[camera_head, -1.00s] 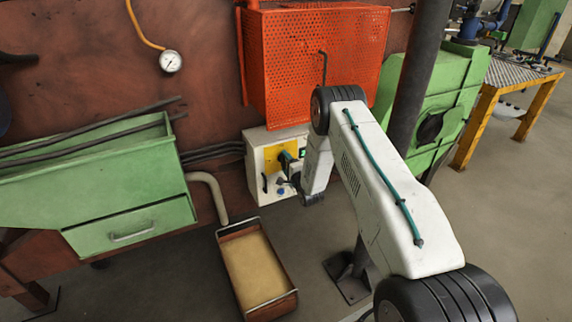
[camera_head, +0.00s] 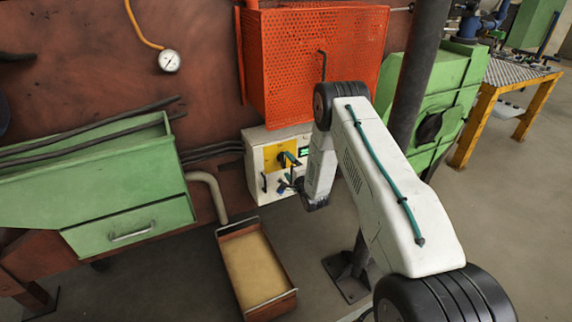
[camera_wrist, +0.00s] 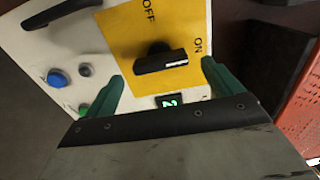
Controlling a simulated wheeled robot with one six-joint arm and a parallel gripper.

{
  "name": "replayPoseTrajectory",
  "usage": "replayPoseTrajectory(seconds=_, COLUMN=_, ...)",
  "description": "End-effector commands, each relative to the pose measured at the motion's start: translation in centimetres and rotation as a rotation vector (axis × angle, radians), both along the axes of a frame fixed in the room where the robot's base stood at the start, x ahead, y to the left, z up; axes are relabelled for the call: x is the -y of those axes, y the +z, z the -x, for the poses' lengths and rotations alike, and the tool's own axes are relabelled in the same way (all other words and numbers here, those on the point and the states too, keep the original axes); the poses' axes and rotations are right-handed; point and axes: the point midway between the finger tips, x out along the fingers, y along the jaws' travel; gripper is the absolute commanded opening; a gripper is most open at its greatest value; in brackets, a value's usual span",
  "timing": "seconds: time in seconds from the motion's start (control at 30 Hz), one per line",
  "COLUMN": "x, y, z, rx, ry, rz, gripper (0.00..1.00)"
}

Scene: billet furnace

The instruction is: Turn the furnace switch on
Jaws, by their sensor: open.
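The furnace switch is a black knob (camera_wrist: 165,59) with a white mark on a yellow plate (camera_wrist: 125,35) labelled OFF and ON. In the wrist view its white-marked end points right, on the side of the ON label (camera_wrist: 198,45). The plate sits on a white control box (camera_head: 256,158), where the arm and gripper partly hide it in the head view. My gripper (camera_wrist: 160,84) is open, its green fingertips spread on either side below the knob in the wrist view, with nothing between them. In the head view my gripper (camera_head: 290,168) is in front of the box.
The box also carries a blue button (camera_wrist: 58,78), a green button (camera_wrist: 84,109) and a lit green display (camera_wrist: 170,101). An orange perforated guard (camera_head: 310,60) hangs above the box. A sand-filled tray (camera_head: 283,305) lies on the floor below. A green drawer unit (camera_head: 130,230) stands left.

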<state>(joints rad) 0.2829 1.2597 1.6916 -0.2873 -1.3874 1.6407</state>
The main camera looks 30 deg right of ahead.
Motion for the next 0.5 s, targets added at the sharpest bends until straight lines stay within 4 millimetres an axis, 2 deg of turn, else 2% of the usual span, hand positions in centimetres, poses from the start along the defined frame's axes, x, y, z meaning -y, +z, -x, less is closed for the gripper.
replayPoseTrajectory(seconds=0.03, x=0.1, y=-0.1, z=1.0, rx=-0.003, ry=-0.002, rz=-0.001, gripper=0.91)
replayPoseTrajectory(seconds=0.2, x=0.0, y=0.0, z=3.5, rx=-0.001, ry=-0.001, rz=0.000, gripper=0.91)
replayPoseTrajectory(seconds=0.33, x=0.0, y=0.0, z=4.5, rx=0.000, ry=0.000, rz=0.000, gripper=0.91)
replayPoseTrajectory(seconds=0.5, x=0.0, y=0.0, z=4.7, rx=0.000, ry=0.000, rz=0.000, gripper=0.91)
